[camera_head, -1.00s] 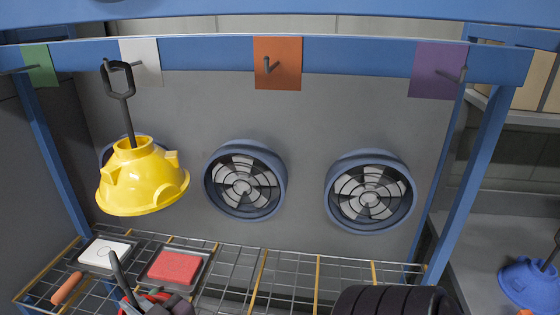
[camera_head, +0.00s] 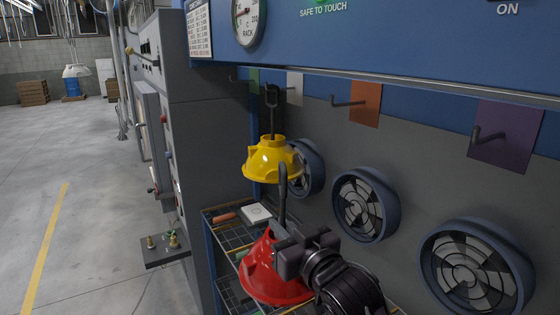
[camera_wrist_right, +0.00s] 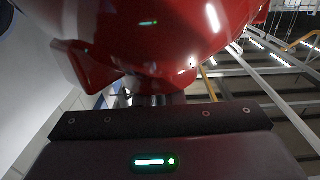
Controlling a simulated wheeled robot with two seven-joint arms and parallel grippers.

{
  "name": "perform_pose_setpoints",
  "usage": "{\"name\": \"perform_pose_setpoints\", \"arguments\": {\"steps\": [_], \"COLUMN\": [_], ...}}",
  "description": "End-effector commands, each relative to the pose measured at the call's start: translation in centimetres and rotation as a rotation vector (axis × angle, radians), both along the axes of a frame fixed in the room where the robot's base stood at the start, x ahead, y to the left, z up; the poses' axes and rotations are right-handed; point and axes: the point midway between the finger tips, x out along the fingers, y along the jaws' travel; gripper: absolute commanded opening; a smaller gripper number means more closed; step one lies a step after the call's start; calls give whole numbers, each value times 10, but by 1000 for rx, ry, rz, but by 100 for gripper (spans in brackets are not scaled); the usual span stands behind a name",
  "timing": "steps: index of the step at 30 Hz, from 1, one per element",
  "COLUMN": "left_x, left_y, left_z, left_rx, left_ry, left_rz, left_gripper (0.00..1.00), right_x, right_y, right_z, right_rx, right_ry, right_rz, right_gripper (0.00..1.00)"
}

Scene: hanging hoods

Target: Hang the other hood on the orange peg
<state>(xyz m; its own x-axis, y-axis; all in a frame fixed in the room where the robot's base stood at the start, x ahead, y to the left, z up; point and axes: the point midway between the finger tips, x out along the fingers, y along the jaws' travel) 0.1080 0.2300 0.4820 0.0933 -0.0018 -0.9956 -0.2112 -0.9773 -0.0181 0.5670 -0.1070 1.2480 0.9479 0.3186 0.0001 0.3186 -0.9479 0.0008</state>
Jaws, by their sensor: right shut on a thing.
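A red hood (camera_head: 262,280) with a dark upright loop handle (camera_head: 282,190) is low in the head view, over the wire shelf. My right gripper (camera_head: 285,258) is shut on it at its side; the fingertips are partly hidden. The red hood also fills the top of the right wrist view (camera_wrist_right: 170,35). The orange plate (camera_head: 366,104) with its grey peg (camera_head: 345,102) is on the blue rail, up and to the right of the red hood. The peg is bare. My left gripper is out of view.
The purple plate's peg (camera_head: 488,136) is bare. Round fans (camera_head: 365,205) sit in the grey panel behind. The wire shelf (camera_head: 225,232) carries a white pad (camera_head: 256,213) and an orange-handled tool (camera_head: 224,217). A grey cabinet stands left; open floor lies beyond.

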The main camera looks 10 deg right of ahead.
Motion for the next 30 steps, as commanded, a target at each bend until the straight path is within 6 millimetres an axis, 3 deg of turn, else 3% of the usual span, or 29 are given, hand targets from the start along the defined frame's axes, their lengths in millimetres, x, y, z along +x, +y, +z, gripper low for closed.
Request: {"name": "perform_pose_setpoints", "arguments": {"steps": [1,3,6,10,15,30], "left_x": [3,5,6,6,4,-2], "left_y": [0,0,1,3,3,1], "left_z": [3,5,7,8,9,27], "left_rx": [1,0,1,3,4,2], "left_ry": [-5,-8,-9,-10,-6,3], "left_rz": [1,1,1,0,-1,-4], "left_gripper": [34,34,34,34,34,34], "right_x": [4,7,9,8,7,19], "right_y": [5,11,15,15,13,-19], "right_z": [31,59,92,120,133,133], "right_rx": [1,3,2,3,4,4], "right_ry": [-18,-17,-13,-9,-3,-2], "right_rz": [13,24,24,8,-3,-5], "right_gripper": [0,0,0,0,0,0]}}
